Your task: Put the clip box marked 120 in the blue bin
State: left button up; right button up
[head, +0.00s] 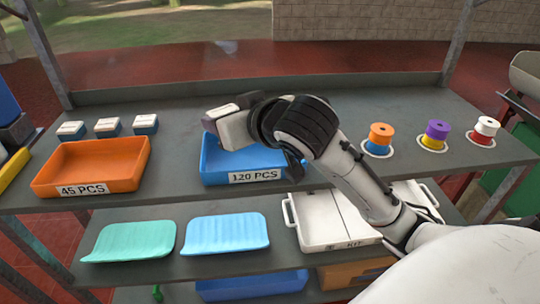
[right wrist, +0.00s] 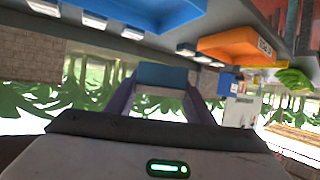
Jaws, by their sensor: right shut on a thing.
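The blue bin (head: 212,174), labelled 120 PCS, stands mid-shelf in the head view. It also shows upside down at the top of the right wrist view (right wrist: 165,10). My right gripper (head: 226,122) is over the bin's back left part, and my wrist hides much of the bin. The gripper is shut on a blue clip box (right wrist: 162,76), seen between its fingers in the right wrist view. No mark on this box is readable. Three blue clip boxes with white lids (head: 70,130) (head: 107,127) (head: 145,124) stand in a row at the left. My left gripper is out of view.
An orange bin (head: 55,182) labelled 45 PCS stands left of the blue bin. Three coloured spools (head: 380,138) (head: 435,133) (head: 485,130) stand at the right. The lower shelf holds green (head: 130,241) and blue (head: 228,233) trays and a white kit case (head: 325,228).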

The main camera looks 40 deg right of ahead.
jog(key=w+d+f+m+h+b, duration=0.1)
jog(key=w+d+f+b, duration=0.15)
jog(key=d, duration=0.25)
jog(key=w+d+f+b, duration=0.1)
jog(key=d+f, duration=0.2)
jog(key=d, duration=0.3)
jog(key=b, duration=0.1)
send_over(264, 157)
notch_tip(264, 157, down, 5)
jog(key=shift+f+b, duration=0.45)
jog(key=shift+f, duration=1.65)
jog(key=shift+f, duration=0.15)
jog(key=o, duration=1.1)
jog(key=shift+c, duration=0.2)
